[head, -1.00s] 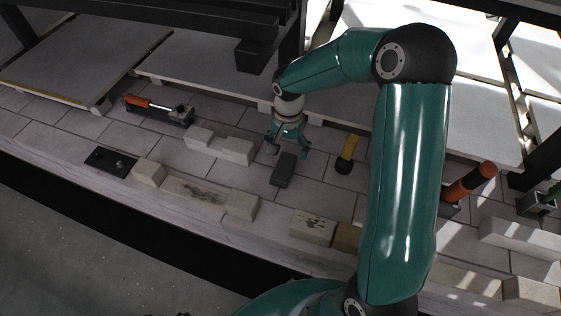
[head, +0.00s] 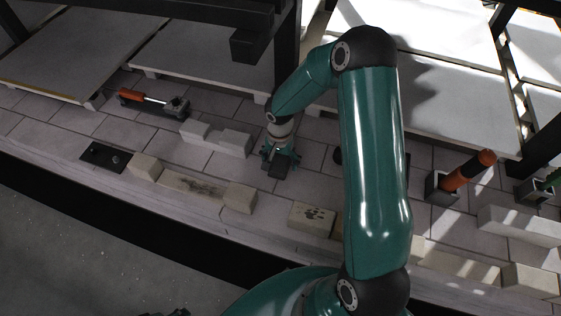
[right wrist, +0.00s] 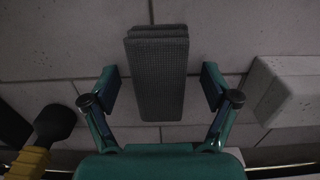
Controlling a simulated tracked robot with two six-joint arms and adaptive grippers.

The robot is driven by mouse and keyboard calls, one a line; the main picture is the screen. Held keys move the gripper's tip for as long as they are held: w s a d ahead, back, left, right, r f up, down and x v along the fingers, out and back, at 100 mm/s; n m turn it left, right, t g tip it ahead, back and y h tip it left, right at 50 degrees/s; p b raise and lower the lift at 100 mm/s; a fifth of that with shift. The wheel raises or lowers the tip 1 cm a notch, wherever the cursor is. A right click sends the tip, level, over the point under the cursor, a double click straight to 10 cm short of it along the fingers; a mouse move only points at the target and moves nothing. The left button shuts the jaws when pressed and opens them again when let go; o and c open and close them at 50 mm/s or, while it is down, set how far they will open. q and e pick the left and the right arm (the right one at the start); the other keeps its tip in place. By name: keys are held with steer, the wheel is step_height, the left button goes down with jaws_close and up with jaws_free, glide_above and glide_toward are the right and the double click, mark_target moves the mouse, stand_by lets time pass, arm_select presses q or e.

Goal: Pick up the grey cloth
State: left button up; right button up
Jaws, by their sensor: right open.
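The grey cloth (right wrist: 157,75) is a folded dark grey strip with a woven texture, lying on the pale tiles. In the head view the cloth (head: 278,171) shows only partly under my right gripper (head: 280,158). In the right wrist view my right gripper (right wrist: 160,88) is open, with one finger on each side of the cloth. Gaps show between the cloth and both fingers. I cannot tell how far the fingertips are above the tiles. My left gripper is not in view.
A pale notched block (right wrist: 285,90) lies right of the gripper in the wrist view. A yellow-handled tool with a black head (right wrist: 52,124) lies at lower left. A dark post (head: 287,45) stands behind the gripper. Pale blocks (head: 190,183) line the front edge.

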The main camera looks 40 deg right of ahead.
mark_target(280, 161)
steer(key=shift+f, duration=0.3)
steer(key=c, duration=1.3)
steer(key=shift+o, duration=0.2)
step_height(280, 161, up, 10)
steer(key=shift+r+p, duration=0.1)
steer(key=shift+p, duration=0.25)
